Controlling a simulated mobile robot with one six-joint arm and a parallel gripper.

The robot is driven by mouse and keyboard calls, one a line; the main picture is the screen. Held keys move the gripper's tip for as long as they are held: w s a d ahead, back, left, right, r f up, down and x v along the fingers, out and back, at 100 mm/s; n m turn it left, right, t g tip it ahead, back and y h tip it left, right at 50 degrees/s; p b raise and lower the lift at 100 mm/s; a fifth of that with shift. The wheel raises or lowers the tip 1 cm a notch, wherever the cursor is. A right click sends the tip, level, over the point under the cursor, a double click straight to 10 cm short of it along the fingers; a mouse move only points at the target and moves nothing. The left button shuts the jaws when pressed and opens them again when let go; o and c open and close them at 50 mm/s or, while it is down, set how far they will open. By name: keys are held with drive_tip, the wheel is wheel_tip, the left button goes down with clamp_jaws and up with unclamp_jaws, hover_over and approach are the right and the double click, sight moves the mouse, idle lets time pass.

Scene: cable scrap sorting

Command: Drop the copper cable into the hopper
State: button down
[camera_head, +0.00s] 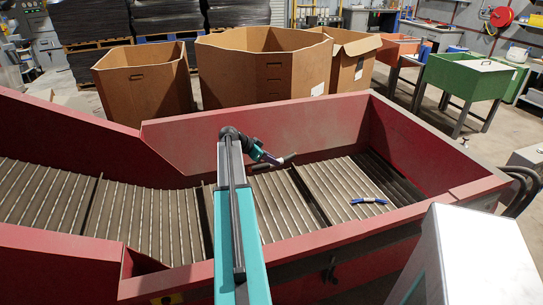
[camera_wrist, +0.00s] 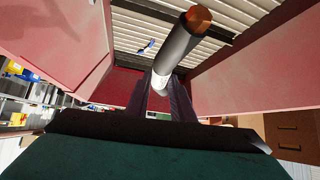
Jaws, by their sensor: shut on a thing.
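The copper cable is a short, thick, dark piece (camera_head: 289,158) with a bare copper end, seen close up in the wrist view (camera_wrist: 177,48). My gripper (camera_head: 271,158) is shut on it near its pale end; the fingers also show in the wrist view (camera_wrist: 163,94). The cable is held up in the air, apart from the floor slats. Below is the large red-walled hopper (camera_head: 255,140) with a ribbed metal floor. My arm reaches over its near wall, and the gripper is over its inside, left of its right end.
A blue cable piece (camera_head: 369,201) lies on the ribbed floor at the right. Open cardboard boxes (camera_head: 265,75) stand behind the far wall. A green bin (camera_head: 465,76) and an orange bin (camera_head: 398,48) stand on legs at back right. A grey metal box (camera_head: 478,255) is at front right.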

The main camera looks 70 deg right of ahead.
drive_tip(key=shift+f, duration=0.95)
drive_tip(key=c, duration=1.5)
unclamp_jaws()
drive_tip(key=shift+o, duration=0.2)
drive_tip(key=shift+f, duration=0.1)
drive_tip(key=b+v, duration=0.2)
drive_tip(key=v, duration=1.2)
drive_tip(key=shift+b, duration=0.35)
